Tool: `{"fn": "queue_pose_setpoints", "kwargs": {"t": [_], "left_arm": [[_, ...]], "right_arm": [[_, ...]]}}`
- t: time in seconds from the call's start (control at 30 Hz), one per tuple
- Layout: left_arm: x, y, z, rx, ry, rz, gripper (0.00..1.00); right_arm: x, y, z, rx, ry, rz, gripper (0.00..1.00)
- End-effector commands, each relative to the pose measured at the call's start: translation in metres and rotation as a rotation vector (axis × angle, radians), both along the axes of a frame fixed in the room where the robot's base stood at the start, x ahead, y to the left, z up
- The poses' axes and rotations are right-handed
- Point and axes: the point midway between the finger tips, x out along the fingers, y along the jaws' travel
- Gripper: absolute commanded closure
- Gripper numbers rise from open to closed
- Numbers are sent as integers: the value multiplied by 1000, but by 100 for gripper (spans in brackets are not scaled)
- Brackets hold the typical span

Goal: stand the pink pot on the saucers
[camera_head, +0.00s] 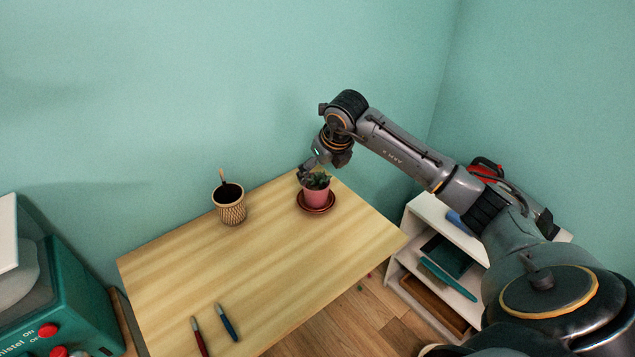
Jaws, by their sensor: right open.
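The pink pot (316,196) with a small green plant stands upright at the back right of the wooden table. A dark red-brown saucer (328,207) shows beneath it, and the pot appears to rest on it. I cannot tell whether more than one saucer is stacked there. My right gripper (305,172) is just above and behind the pot's left side, at the plant's leaves. It is open, and its fingers are small and partly hidden, so I cannot tell whether they touch the pot or plant. My left gripper is not in view.
A patterned woven cup (230,208) with a stick in it stands left of the pot on the table (270,260). A red pen (200,337) and a blue pen (226,322) lie near the front. A white shelf (408,222) stands at right, a green machine (75,290) at left.

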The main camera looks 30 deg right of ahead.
Motion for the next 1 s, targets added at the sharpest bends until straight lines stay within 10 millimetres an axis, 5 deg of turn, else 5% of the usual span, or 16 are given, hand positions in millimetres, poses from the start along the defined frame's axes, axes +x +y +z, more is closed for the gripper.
{"fn": "queue_pose_setpoints", "kwargs": {"t": [0.3,1.0], "left_arm": [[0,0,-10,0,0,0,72],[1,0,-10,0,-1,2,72]], "right_arm": [[-17,1,42,0,-2,1,9],[-19,1,45,0,1,0,9]]}}
